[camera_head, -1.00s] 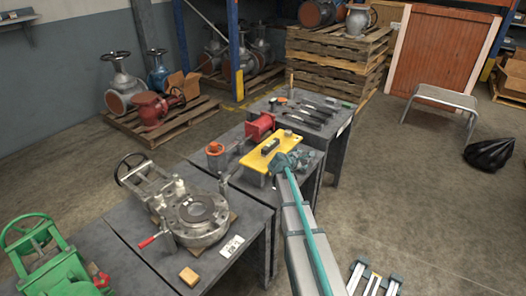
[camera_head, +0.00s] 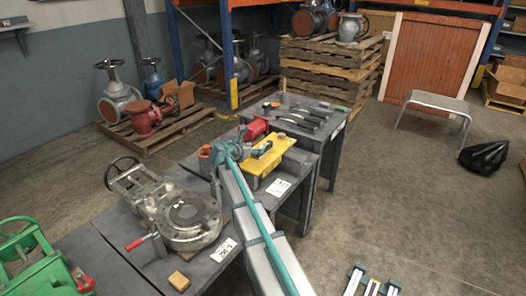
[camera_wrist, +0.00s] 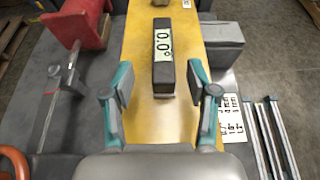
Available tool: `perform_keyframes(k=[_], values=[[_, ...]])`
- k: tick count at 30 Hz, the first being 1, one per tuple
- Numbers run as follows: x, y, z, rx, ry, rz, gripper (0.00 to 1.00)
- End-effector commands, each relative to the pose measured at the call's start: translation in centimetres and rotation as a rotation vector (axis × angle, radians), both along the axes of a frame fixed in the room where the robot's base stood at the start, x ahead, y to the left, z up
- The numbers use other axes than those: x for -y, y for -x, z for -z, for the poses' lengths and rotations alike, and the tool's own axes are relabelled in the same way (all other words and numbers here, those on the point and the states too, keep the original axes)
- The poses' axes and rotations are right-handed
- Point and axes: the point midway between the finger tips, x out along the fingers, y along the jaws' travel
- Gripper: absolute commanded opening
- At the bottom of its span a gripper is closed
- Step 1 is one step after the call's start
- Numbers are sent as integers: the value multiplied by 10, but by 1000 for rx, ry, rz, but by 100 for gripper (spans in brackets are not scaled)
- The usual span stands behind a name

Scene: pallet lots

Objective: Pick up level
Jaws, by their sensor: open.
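The level is a small dark block with a lit display reading 0.0°. It lies on a yellow plate (camera_head: 254,165), and in the wrist view the level (camera_wrist: 163,72) is in the upper middle, on the yellow surface (camera_wrist: 150,120). My gripper (camera_wrist: 160,88) is open and empty. Its two teal fingers with grey pads stand left and right of the level's near end in the picture, with gaps on both sides. I cannot tell how high the fingertips are above the plate. In the head view my gripper (camera_head: 230,150) is just left of the level (camera_head: 262,150).
A red vise-like part (camera_wrist: 80,22) and a metal rod stand left of the plate. A grey block (camera_wrist: 222,45) and a printed label (camera_wrist: 230,118) are on the right. A flanged valve (camera_head: 190,215) stands on the nearer table. Dark tools (camera_head: 305,115) lie on the far table.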

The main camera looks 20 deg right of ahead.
Motion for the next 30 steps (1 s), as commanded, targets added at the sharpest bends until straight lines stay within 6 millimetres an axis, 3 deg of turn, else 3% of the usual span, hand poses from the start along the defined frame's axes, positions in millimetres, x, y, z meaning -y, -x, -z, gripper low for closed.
perform_keyframes(k=[19,27,30], values=[[57,-30,25,1,-2,2,58],[60,-31,27,2,-1,0,58],[60,-31,27,2,-1,1,45]])
